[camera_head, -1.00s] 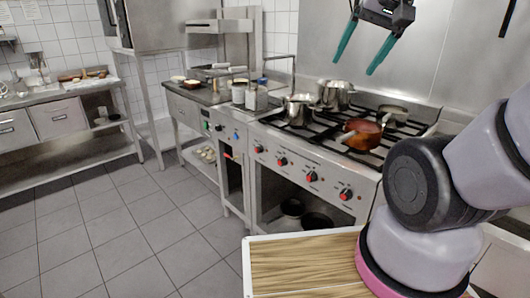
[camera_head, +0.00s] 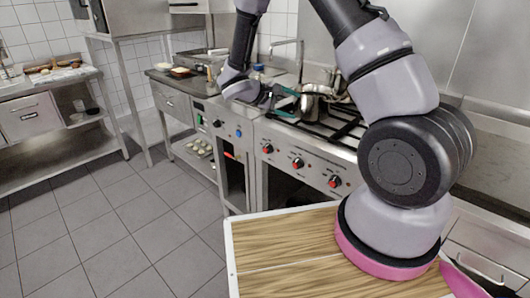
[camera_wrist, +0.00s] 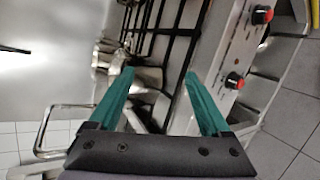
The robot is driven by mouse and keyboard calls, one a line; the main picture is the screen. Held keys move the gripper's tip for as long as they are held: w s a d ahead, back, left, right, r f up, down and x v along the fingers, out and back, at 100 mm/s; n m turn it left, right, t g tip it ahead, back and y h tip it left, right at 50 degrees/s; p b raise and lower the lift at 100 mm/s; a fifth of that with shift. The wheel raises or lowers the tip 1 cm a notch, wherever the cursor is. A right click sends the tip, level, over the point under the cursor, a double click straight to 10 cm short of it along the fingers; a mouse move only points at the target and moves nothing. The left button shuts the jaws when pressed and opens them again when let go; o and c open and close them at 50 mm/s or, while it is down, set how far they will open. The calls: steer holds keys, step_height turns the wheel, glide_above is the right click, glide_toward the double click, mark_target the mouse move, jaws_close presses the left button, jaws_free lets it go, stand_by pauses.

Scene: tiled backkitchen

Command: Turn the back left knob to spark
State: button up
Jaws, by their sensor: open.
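The stove front (camera_head: 315,186) carries a row of red-capped knobs. In the head view I see a left knob (camera_head: 267,148), a middle one (camera_head: 298,163) and a right one (camera_head: 334,181); my arm hides the panel farther right. Which one is the back left knob is not marked. My gripper (camera_head: 292,103) is over the left part of the stove top, above and behind the knob row. In the wrist view its teal fingers (camera_wrist: 158,75) are spread and empty. Two knobs, a lower one (camera_wrist: 234,80) and an upper one (camera_wrist: 262,15), lie right of the fingers, apart from them.
Metal pots (camera_head: 318,90) stand on the burner grates close to my gripper; they also show beyond the fingertips in the wrist view (camera_wrist: 148,77). A tap (camera_head: 299,58) rises behind the counter. A wood-topped surface (camera_head: 285,255) lies in front. The floor at left is clear.

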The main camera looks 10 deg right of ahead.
steer(key=w+a+f+n+t, duration=0.2)
steer(key=a+f+n+t, duration=0.15)
steer(key=f, duration=0.35)
steer(key=w+a+f+n+t, duration=0.2)
steer(key=a+f, duration=0.2)
steer(key=f, duration=0.2)
steer(key=n+t+y, duration=0.3)
steer(key=n+t, duration=0.1)
glide_toward(266, 151)
steer(key=shift+g, duration=0.25)
steer(key=x, duration=0.9)
steer(key=shift+w+r, duration=0.15)
steer(key=shift+w, duration=0.25)
jaws_close()
